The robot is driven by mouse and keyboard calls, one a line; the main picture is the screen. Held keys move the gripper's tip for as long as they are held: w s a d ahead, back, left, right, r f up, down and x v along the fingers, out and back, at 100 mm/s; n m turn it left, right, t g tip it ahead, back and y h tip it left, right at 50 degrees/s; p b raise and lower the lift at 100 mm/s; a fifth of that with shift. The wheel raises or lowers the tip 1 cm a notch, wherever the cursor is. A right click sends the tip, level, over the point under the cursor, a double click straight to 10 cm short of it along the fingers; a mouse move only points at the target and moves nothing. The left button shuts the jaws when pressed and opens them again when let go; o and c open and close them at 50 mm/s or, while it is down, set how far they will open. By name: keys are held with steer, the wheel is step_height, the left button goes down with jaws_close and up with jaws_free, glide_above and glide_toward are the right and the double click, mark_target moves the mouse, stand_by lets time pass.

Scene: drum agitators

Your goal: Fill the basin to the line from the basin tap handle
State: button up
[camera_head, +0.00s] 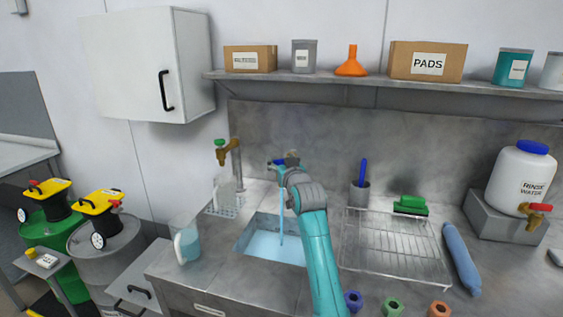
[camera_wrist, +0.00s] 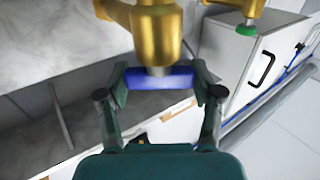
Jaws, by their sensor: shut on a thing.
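The blue basin tap handle (camera_wrist: 160,78) sits on a brass tap (camera_wrist: 158,30) in the wrist view. My gripper (camera_wrist: 160,86) is shut on this handle, with one finger at each end of it. In the head view my gripper (camera_head: 285,167) is at the tap above the basin, and the arm hides most of the tap body. A thin blue stream of water (camera_head: 281,222) falls from the tap into the basin (camera_head: 243,237). Pale blue water (camera_head: 268,248) covers the basin's floor. I cannot make out a fill line.
A green-handled brass tap (camera_head: 228,150) stands left of the basin above a clear bottle (camera_head: 226,193). A jug of bluish liquid (camera_head: 187,240) is at the counter's left. A wire rack (camera_head: 395,245) lies to the right. A shelf (camera_head: 380,82) runs above.

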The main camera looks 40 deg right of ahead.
stand_by(0.4)
steer(key=o, duration=1.2)
steer(key=shift+c, duration=0.2)
steer(key=v, duration=1.2)
